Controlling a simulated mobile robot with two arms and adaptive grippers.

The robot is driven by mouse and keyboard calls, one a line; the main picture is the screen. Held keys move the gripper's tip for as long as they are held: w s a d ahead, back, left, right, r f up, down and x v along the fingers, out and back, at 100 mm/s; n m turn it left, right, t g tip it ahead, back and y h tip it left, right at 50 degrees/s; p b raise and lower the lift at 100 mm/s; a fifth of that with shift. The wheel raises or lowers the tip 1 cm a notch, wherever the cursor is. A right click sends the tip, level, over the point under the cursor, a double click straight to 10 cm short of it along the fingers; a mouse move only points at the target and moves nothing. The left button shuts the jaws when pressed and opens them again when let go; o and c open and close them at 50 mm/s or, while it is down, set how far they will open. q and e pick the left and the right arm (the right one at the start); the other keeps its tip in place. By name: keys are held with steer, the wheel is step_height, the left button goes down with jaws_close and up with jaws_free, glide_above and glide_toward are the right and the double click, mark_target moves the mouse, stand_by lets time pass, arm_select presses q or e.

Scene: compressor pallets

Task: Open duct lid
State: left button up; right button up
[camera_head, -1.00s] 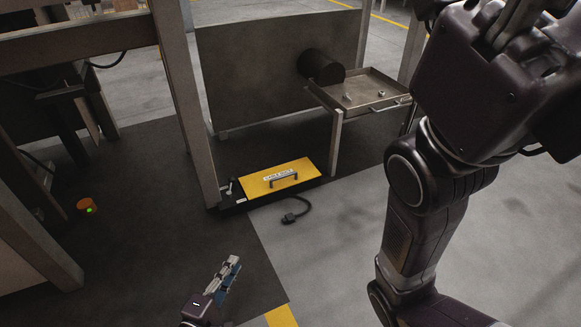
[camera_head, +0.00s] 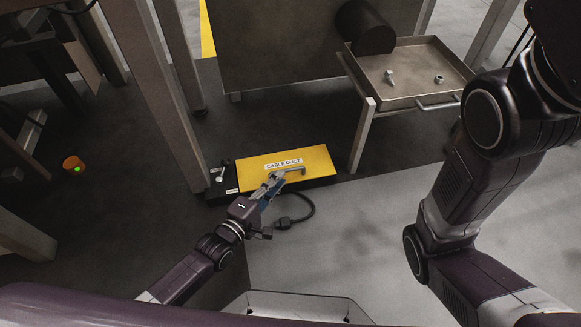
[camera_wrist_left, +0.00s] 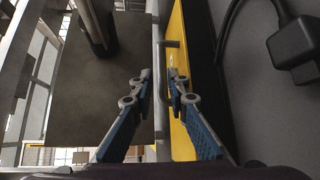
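The yellow duct lid (camera_head: 312,160), labelled "CABLE DUCT", lies closed and flat on its dark base (camera_head: 221,190) on the floor. Its bar handle (camera_head: 297,170) is partly covered by my left gripper (camera_head: 277,178), which has reached it from the front left. In the left wrist view the fingers of my left gripper (camera_wrist_left: 160,76) are open, one on each side of the handle (camera_wrist_left: 172,43), with a gap still showing. The lid (camera_wrist_left: 181,140) runs along the right finger there. My right arm is at the right of the head view, its gripper outside the frame.
A black cable with a plug (camera_head: 284,222) lies before the duct; the plug also shows in the left wrist view (camera_wrist_left: 295,42). A metal tray (camera_head: 410,90) with small parts stands behind right. A post (camera_head: 160,100) rises at the left. An orange beacon (camera_head: 73,164) is far left.

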mark_target(287, 170)
arm_select(q)
steer(key=b+x, duration=0.2)
steer(key=x, duration=0.2)
steer(key=shift+f, duration=0.2)
steer(key=shift+w+d+b, duration=0.3)
steer(key=shift+w+b, duration=0.15)
steer(key=shift+w, duration=0.15)
steer(key=shift+r, duration=0.1)
steer(key=shift+c, duration=0.3)
jaws_close()
